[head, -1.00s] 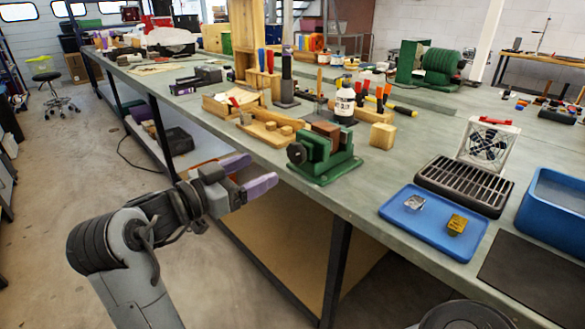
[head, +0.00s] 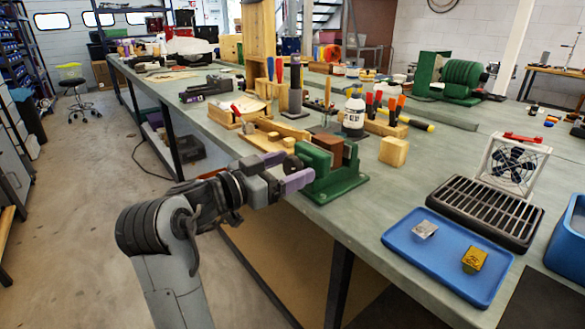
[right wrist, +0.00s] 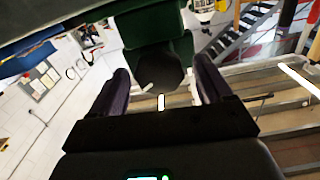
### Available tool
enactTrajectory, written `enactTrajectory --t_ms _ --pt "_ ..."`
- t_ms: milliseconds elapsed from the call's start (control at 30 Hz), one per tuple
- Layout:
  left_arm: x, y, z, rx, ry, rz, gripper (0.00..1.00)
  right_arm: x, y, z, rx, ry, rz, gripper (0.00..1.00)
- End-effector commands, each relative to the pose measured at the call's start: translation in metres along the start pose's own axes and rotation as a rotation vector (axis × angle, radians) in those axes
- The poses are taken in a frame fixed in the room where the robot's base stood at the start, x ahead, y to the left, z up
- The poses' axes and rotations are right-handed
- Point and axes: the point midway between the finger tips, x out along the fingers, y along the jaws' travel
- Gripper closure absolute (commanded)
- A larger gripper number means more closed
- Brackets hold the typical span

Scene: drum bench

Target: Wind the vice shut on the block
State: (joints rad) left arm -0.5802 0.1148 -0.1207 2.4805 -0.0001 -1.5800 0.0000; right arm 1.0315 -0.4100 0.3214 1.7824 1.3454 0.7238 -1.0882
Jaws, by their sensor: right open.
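The green vice (head: 345,187) stands at the bench's near edge, with a brown block (head: 350,153) between its jaws. I cannot tell whether the jaws touch the block. My right gripper (head: 298,166) is open at the vice's left end, its purple fingers pointing toward it. In the right wrist view the dark round handwheel (right wrist: 158,73) lies ahead between the open fingers (right wrist: 160,88), with the green vice (right wrist: 155,28) behind it. Contact between fingers and wheel is not clear. My left gripper is not in view.
A wooden block (head: 394,151) and a tool rack (head: 385,122) stand behind the vice. A blue tray (head: 420,258) with two small blocks lies to the right, beside a black grate (head: 485,214). Open floor lies left of the bench.

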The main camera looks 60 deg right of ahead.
Motion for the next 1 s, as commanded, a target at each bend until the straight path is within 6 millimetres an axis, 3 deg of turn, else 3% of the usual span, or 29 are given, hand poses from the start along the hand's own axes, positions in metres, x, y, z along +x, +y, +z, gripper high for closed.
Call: enactTrajectory --t_ms 200,567,1000 --pt "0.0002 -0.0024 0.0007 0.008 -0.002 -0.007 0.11 0.0001 0.0 -0.0001 0.0 0.0 0.0 0.24" --pt "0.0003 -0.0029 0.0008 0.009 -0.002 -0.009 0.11 0.0001 0.0 0.0 0.0 0.0 0.0 0.77" --pt "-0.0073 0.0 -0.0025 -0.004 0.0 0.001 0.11 0.0002 0.0004 -0.0014 0.102 0.0 0.0 0.77"
